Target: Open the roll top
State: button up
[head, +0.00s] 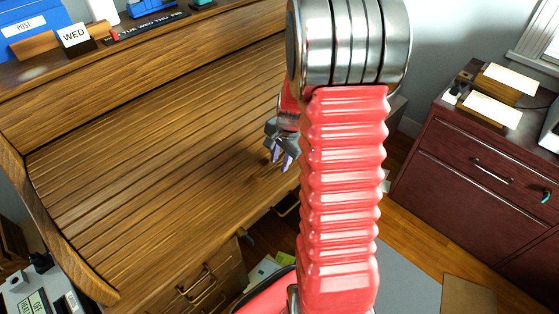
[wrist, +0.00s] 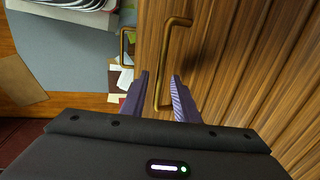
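The roll top (head: 150,140) is a slatted wooden cover, shut down over the desk in the head view. Its slats also show at the right of the wrist view (wrist: 250,70). A brass bar handle (wrist: 178,48) on the wood runs toward my gripper in the wrist view. My gripper (wrist: 160,76) is open, with its purple fingers on either side of the handle's near end. I cannot tell whether they touch it. In the head view my gripper (head: 279,160) is near the cover's lower right part, and my arm hides part of the desk there.
Desk drawers with brass handles (head: 195,290) are below the cover. A calendar block (head: 74,36) and a blue post box (head: 35,28) stand on the desk top. A dark red cabinet (head: 470,165) is at the right. Papers (head: 262,270) lie low beside the drawers.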

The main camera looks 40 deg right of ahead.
jog(key=shift+c, duration=0.5)
grip_shut()
jog(key=shift+a, duration=0.15)
jog(key=shift+r, duration=0.1)
